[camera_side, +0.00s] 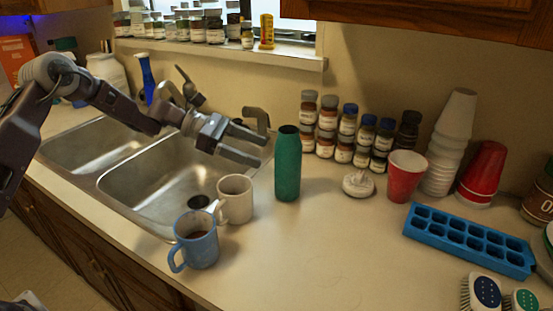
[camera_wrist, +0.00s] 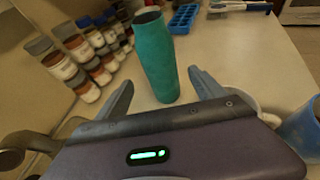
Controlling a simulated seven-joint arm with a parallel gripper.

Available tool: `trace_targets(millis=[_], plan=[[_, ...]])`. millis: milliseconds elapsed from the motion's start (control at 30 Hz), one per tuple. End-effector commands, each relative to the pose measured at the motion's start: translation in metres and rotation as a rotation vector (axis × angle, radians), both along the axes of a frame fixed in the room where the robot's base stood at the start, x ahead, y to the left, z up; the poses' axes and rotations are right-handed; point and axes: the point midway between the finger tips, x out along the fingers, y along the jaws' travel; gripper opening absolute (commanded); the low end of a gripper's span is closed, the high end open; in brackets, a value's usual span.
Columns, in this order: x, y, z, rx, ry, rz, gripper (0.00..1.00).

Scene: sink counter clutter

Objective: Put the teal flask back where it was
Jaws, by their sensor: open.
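The teal flask (camera_side: 287,165) stands upright on the counter, just right of the sink, in the side view. It also shows upright in the wrist view (camera_wrist: 157,58), beyond and between my fingertips. My gripper (camera_side: 250,147) is over the right part of the sink, left of the flask. In the wrist view my gripper (camera_wrist: 158,84) is open, with its two fingers spread and pointing toward the flask. Nothing is held, and the flask appears apart from the fingers.
A white mug (camera_side: 236,201) and a blue mug (camera_side: 197,243) stand at the sink's near right corner. Stacked spice jars (camera_side: 347,135) line the wall behind the flask. A red cup (camera_side: 405,177) and a blue ice tray (camera_side: 468,240) are to the right.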

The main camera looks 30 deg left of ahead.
Motion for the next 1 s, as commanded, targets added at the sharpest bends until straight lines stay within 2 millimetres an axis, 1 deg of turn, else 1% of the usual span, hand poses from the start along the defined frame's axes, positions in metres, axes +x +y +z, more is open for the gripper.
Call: trace_targets(millis=[33,100,200,267,400,467,533,567,600,667,700,767,800,867,900,967,1000], plan=[[-0.003,0.01,0.004,0.0,0.0,0.003,0.79],[-0.007,0.018,0.008,0.001,0.0,0.002,0.79],[-0.011,0.026,0.011,0.0,0.0,0.001,0.79],[-0.012,0.027,0.012,0.0,0.001,0.0,0.79],[-0.012,0.027,0.012,-0.001,0.001,-0.001,0.79],[-0.015,0.024,0.015,0.016,-0.009,-0.015,0.79],[-0.029,0.012,0.029,0.086,-0.055,-0.079,0.79],[-0.039,0.004,0.038,0.138,-0.086,-0.127,0.79],[-0.058,-0.008,0.051,0.226,-0.142,-0.204,0.79],[-0.096,-0.024,0.072,0.384,-0.242,-0.345,0.79],[-0.124,-0.032,0.084,0.493,-0.313,-0.443,0.79],[-0.167,-0.04,0.099,0.655,-0.421,-0.592,0.79],[-0.197,-0.041,0.108,0.764,-0.495,-0.69,0.79],[-0.243,-0.037,0.118,0.926,-0.608,-0.836,0.79],[-0.273,-0.032,0.123,1.03,-0.679,-0.931,0.79],[-0.315,-0.021,0.126,1.18,-0.782,-1.063,0.79],[-0.339,-0.012,0.125,1.266,-0.841,-1.142,0.79]])
